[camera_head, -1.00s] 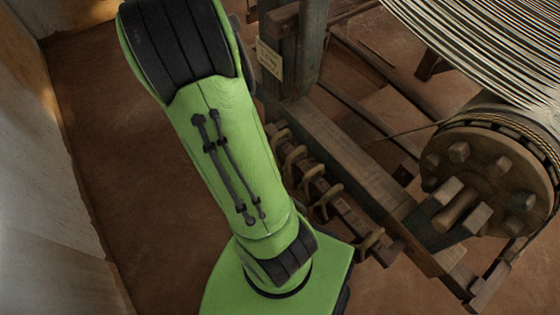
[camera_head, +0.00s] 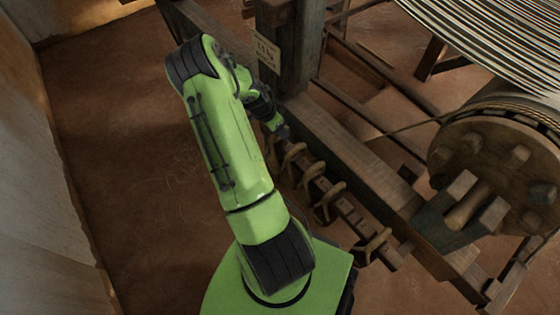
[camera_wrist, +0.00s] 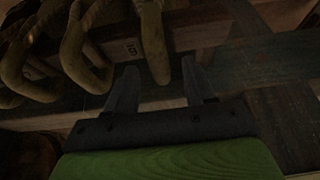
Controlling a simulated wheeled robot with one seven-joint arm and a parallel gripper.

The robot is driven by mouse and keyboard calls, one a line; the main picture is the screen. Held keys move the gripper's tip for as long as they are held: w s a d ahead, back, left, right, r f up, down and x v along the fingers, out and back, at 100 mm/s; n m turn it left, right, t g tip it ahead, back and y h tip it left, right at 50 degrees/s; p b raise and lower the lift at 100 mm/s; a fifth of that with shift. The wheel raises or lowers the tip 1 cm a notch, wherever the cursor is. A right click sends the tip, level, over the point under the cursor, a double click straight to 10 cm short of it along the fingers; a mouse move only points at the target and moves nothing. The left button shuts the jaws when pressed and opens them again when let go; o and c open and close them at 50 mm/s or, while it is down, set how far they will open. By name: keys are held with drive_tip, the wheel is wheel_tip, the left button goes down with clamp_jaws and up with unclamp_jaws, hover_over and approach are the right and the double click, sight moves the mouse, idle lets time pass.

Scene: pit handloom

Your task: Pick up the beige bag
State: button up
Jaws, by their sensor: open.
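I cannot make out a beige bag in either view. Several tan curved loops (camera_head: 328,201) hang around a dark wooden rail, and any bag below them is hidden from above. My gripper (camera_head: 284,133) is at the far end of this rail, partly hidden by my arm. In the wrist view my gripper (camera_wrist: 158,85) is open, its two dark fingers spread apart. One tan loop (camera_wrist: 154,45) ends just beyond and between the fingertips. Nothing shows clearly held.
A thick loom beam (camera_head: 345,147) runs beside the rail, with an upright post (camera_head: 300,50) bearing a paper tag (camera_head: 267,54). A large pegged wooden wheel (camera_head: 495,170) stands at right. The brown floor (camera_head: 130,150) at left is clear up to the pale wall (camera_head: 35,180).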

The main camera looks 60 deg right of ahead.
drive_tip(key=x, duration=0.3)
drive_tip(key=shift+b, duration=0.3)
drive_tip(key=shift+c, duration=0.5)
clamp_jaws()
idle(0.4)
drive_tip(key=shift+r, duration=0.1)
